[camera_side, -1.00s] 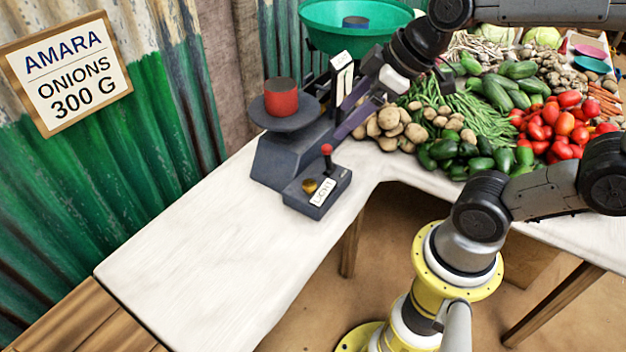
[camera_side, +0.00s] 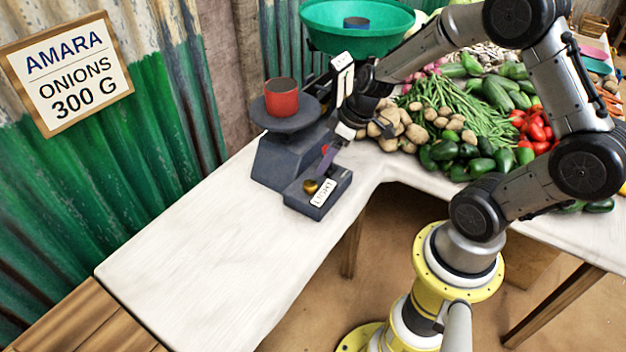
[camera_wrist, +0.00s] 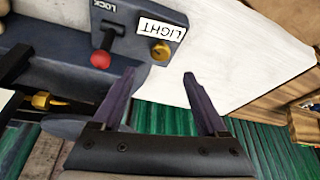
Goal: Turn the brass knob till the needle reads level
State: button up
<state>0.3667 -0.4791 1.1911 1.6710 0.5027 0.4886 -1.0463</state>
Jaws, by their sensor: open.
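A small brass button or knob (camera_side: 310,187) sits on the dark control box beside the LIGHT label (camera_side: 322,192); it also shows in the wrist view (camera_wrist: 161,51). Another brass knob-like piece (camera_wrist: 41,100) juts from the scale's side in the wrist view. My gripper (camera_side: 321,172) is open over the control box, fingers pointing down. In the wrist view its fingertips (camera_wrist: 159,76) lie just short of the brass piece by the label, with nothing between them. The scale's white dial plate (camera_side: 342,72) shows at an angle; I cannot read its needle.
A red-ended lever (camera_wrist: 100,60) marked LOCK stands beside the LIGHT label. The scale carries a red weight (camera_side: 281,98) on its dark plate and a green pan (camera_side: 330,38) holding a small item. Vegetables lie right; the white table (camera_side: 200,245) is clear front left.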

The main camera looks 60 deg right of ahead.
aim_at(311, 184)
jog(key=x, duration=0.9)
jog(key=shift+w+f, duration=0.2)
jog(key=shift+f, duration=0.15)
grip_shut()
